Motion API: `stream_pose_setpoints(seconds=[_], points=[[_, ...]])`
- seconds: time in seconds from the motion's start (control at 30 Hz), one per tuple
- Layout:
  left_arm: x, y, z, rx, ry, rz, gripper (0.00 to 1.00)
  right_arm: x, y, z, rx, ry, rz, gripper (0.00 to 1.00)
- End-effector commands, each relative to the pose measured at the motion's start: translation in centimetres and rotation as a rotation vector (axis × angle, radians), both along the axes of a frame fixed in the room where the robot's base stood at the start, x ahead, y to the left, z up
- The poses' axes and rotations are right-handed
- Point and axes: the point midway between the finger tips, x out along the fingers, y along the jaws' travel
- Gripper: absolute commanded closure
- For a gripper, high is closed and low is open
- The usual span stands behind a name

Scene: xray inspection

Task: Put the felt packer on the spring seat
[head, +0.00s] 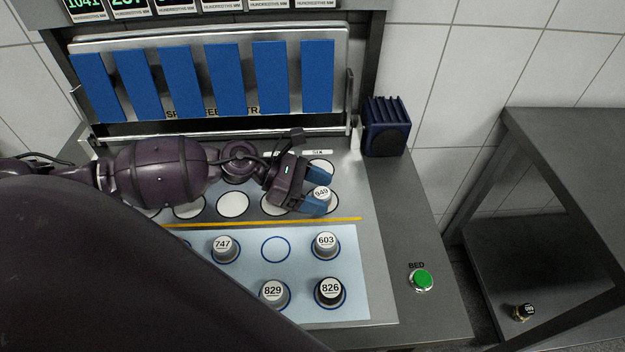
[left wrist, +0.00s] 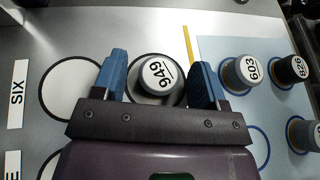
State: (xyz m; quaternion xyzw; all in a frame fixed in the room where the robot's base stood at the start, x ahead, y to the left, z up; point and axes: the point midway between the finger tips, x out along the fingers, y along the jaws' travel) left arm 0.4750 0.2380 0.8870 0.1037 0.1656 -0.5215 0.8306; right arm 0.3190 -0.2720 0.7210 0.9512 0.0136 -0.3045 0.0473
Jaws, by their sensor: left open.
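A grey cylinder with a white top marked 949 (head: 321,194) stands upright on a white circle of the grey panel, under the label SIX. My left gripper (head: 319,190) is open, its blue fingers on either side of this cylinder. In the left wrist view the 949 cylinder (left wrist: 159,74) stands between the two fingers (left wrist: 160,66), with a small gap visible beside it. I cannot tell by name which piece is the felt packer or the spring seat. My right gripper is not in view.
Cylinders marked 747 (head: 223,246), 603 (head: 325,244), 829 (head: 273,293) and 826 (head: 329,291) stand on a pale blue area. One ringed spot (head: 276,249) there is empty. A green button (head: 421,280) is at right. A small labelled piece (head: 524,312) lies on a lower shelf.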

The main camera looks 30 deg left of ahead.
Motion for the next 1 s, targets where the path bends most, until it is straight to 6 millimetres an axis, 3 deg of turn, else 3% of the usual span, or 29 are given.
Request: stream_pose_setpoints(seconds=[0.17, 0.8, 1.0], points=[[-0.4, 0.8, 0.6, 0.000, 0.001, 0.003, 0.34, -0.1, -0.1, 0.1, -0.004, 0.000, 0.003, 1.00], [-4.2, 8.8, 4.4, 0.001, 0.000, 0.001, 0.34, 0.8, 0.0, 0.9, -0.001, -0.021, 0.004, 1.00], [-4.7, 9.8, 4.9, 0.000, -0.001, 0.000, 0.34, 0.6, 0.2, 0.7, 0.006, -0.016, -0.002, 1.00]])
